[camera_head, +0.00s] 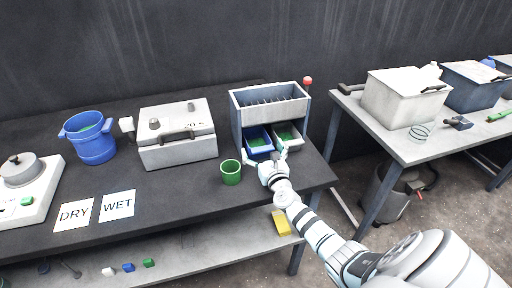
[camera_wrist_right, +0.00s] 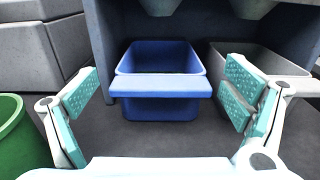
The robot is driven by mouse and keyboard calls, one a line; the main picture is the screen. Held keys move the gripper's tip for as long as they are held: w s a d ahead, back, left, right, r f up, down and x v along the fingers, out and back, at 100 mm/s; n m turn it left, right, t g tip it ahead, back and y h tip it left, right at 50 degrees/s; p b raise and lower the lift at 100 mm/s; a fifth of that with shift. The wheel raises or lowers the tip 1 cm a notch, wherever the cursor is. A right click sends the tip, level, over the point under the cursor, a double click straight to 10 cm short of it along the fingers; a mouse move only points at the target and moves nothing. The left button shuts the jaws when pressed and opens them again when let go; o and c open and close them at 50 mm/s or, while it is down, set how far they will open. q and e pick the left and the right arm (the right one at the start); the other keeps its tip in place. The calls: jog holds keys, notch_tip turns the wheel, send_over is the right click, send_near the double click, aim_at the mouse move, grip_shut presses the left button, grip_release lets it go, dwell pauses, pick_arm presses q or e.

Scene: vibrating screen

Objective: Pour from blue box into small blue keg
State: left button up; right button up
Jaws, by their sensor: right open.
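The blue box (camera_head: 258,141) sits in the lower opening of the grey screen machine, with green material in it in the head view. In the right wrist view the blue box (camera_wrist_right: 161,93) is straight ahead, its front lip facing me. My right gripper (camera_head: 268,160) is open in front of the blue box, its teal-padded fingers (camera_wrist_right: 158,103) apart on either side of the lip and not visibly touching it. The small blue keg (camera_head: 94,146) stands upright at the left of the table, with two handles and green material inside. My left gripper is not in view.
A green cup (camera_head: 231,172) stands left of my right gripper. A grey box (camera_head: 286,136) sits right of the blue box in the screen machine (camera_head: 270,103). A white lidded device (camera_head: 177,138) stands between machine and keg. DRY (camera_head: 74,214) and WET (camera_head: 117,205) cards lie in front.

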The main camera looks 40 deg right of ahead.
jog(key=shift+s+r, duration=0.1)
jog(key=c, duration=1.3)
jog(key=shift+o, duration=0.2)
